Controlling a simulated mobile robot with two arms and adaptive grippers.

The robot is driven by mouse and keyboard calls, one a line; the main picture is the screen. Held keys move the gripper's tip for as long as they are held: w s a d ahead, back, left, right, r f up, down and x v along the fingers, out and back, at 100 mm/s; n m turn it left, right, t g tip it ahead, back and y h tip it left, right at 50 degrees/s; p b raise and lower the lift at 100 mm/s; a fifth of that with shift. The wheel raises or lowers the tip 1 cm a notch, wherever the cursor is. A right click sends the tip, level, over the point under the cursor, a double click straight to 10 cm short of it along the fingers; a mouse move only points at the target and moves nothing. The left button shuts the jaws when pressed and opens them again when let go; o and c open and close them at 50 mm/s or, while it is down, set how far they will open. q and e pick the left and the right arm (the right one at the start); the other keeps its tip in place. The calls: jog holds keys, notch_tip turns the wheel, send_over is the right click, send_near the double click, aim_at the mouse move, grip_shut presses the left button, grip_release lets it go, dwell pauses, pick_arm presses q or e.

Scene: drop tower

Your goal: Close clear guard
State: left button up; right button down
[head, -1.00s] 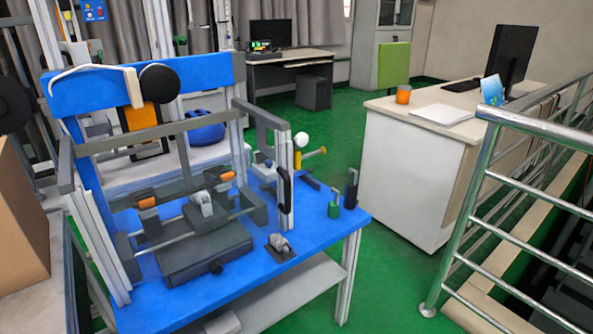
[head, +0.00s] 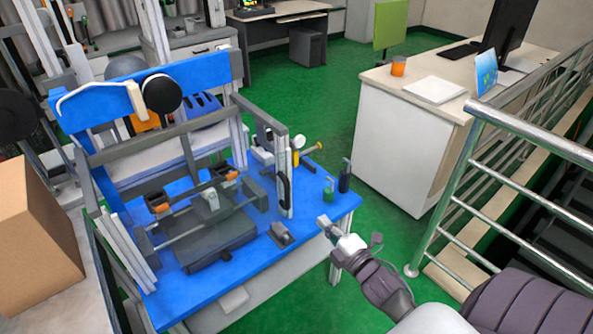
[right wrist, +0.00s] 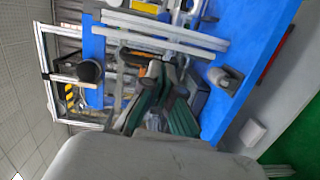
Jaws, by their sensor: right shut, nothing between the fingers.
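The clear guard (head: 284,188) is the framed panel with a black handle at the right side of the drop tower on the blue table. It looks swung out, leaving the tower's front uncovered; its clear pane can hardly be made out. My right gripper (head: 326,222) is shut and empty, just off the table's right front edge, in front of and right of the guard, touching nothing. In the right wrist view its fingers (right wrist: 152,90) are together, pointing toward the tower. My left gripper is not in view.
The blue table (head: 255,262) carries a small dark block (head: 280,234) near its front edge and a green-based tool (head: 328,190) at its right corner. A metal railing (head: 480,150) and a white desk (head: 405,150) stand to the right. Green floor between is clear.

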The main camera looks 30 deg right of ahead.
jog(key=r, duration=0.1)
jog(key=n+p, duration=0.1)
jog(key=p, duration=0.1)
send_near(291, 182)
jog(key=w, duration=0.7)
jog(key=shift+w+d+f, duration=0.2)
jog(key=shift+f, duration=0.05)
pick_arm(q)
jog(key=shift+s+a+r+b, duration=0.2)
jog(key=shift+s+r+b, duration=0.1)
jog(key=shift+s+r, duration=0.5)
